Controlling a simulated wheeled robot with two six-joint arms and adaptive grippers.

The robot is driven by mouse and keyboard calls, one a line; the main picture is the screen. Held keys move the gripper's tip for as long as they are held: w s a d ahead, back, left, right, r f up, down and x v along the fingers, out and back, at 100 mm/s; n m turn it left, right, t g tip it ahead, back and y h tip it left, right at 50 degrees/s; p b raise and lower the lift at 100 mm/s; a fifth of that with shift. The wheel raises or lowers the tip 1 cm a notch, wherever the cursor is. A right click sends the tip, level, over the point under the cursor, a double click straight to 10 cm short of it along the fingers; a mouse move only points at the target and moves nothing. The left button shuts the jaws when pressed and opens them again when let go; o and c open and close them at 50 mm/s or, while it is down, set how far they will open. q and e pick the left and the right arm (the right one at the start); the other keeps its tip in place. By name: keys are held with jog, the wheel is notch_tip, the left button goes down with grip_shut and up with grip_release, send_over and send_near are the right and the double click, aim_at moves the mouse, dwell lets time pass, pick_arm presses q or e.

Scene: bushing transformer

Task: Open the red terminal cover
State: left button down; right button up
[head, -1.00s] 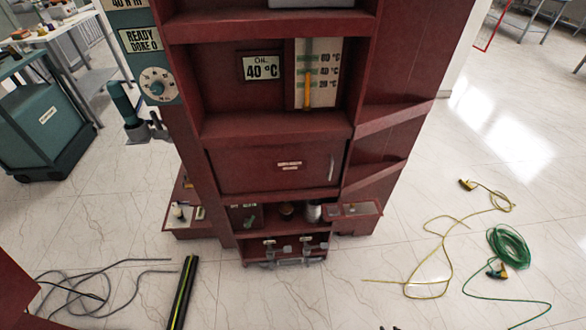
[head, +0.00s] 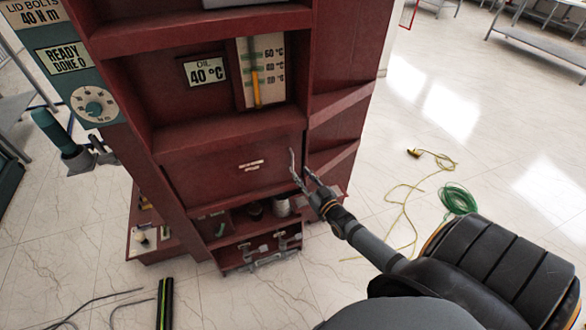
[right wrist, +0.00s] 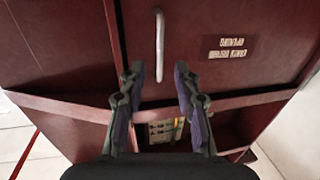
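The red terminal cover (head: 205,178) is a flat dark red panel, shut flush in the front of the red cabinet. It carries a small pale label (head: 251,166). In the right wrist view the cover (right wrist: 215,85) has a slim grey bar handle (right wrist: 159,45). My right gripper (head: 303,175) is at the cover's right edge, close to the handle. In the right wrist view its two dark fingers (right wrist: 158,75) are apart, with the handle's lower end between their tips in the picture. I cannot tell whether they touch it. My left gripper is not in view.
Above the cover is a recess with an oil sign (head: 205,71) and a gauge (head: 256,75). Below is an open shelf with a spool (head: 281,207) and small parts. A yellow cord (head: 407,205) and a green coil (head: 458,199) lie on the floor at right.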

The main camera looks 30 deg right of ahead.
aim_at(293, 165)
jog(key=w+b, duration=0.1)
jog(key=w, duration=0.4)
jog(key=shift+w+d, duration=0.15)
jog(key=shift+w, duration=0.1)
jog(key=shift+c, duration=0.4)
grip_shut()
